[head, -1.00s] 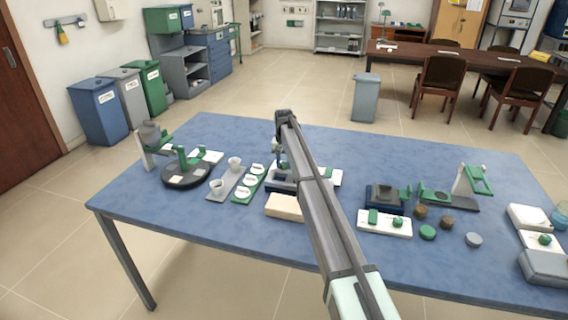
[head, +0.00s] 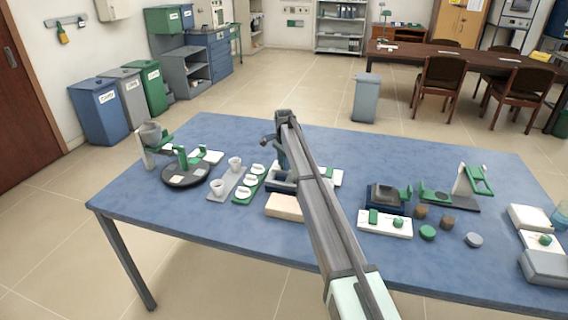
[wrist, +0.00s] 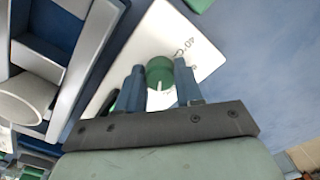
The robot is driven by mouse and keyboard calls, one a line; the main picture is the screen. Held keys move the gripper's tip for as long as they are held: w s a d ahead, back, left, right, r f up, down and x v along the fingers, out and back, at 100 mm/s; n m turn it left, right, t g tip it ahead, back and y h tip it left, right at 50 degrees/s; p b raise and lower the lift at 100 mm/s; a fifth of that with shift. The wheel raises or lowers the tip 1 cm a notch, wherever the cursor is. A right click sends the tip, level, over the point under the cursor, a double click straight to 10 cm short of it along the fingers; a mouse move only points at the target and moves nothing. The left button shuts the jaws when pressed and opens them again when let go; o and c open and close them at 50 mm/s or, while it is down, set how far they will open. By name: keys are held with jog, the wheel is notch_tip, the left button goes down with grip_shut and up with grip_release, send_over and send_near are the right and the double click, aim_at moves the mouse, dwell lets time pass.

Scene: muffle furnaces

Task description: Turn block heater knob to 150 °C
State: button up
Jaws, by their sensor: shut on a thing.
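A green round knob (wrist: 160,72) with a pale pointer line sits on a white panel (wrist: 205,52) with printed dial marks; part of a number is visible, but the full setting is not readable. My gripper (wrist: 159,66) has its two blue fingers on either side of the knob and is shut on it. In the head view the block heater's dark blue base (head: 282,184) and the white panel's right end (head: 337,178) show beside my arm. My arm hides the knob and fingertips there.
A cream block (head: 284,207) lies in front of the heater. A green rack with white dishes (head: 248,186) stands to the left. A second dark blue device (head: 386,197) and a white panel with green controls (head: 384,224) stand to the right. The table behind is clear.

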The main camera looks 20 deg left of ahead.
jog(key=m, duration=0.4)
jog(key=shift+m, duration=0.4)
dwell(0.4)
jog(key=o, duration=1)
jog(key=shift+o, duration=0.2)
jog(key=shift+r, duration=0.1)
notch_tip(320, 180, up, 14)
jog(key=shift+f, duration=0.2)
